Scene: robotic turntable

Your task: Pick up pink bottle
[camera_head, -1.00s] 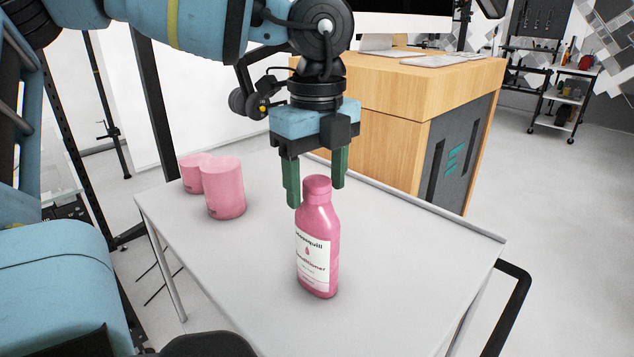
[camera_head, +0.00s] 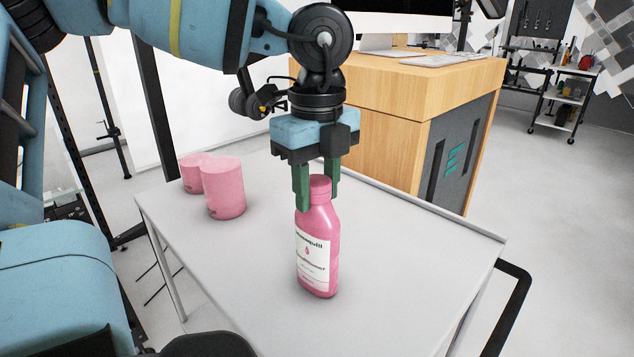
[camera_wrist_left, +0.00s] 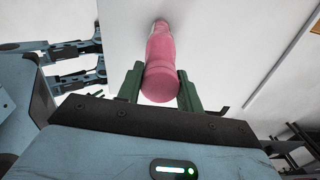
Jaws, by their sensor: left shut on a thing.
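The pink bottle (camera_head: 317,250) stands upright on the white table (camera_head: 400,265) in the head view, its white label facing me. My left gripper (camera_head: 317,195) points down from above and is shut on the bottle's cap and neck, one green finger on each side. In the left wrist view the bottle (camera_wrist_left: 160,62) shows between the two green fingers (camera_wrist_left: 159,90), its round cap nearest the camera. The bottle's base appears to rest on the table. In the left wrist view, dark fingers of another gripper (camera_wrist_left: 78,64), my right one, show at the left; whether they are open is unclear.
Two pink cylinders (camera_head: 224,188) stand at the table's left side, apart from the bottle. A wooden desk (camera_head: 400,100) stands behind the table. A black handle (camera_head: 513,305) sticks out at the table's right edge. The tabletop right of the bottle is clear.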

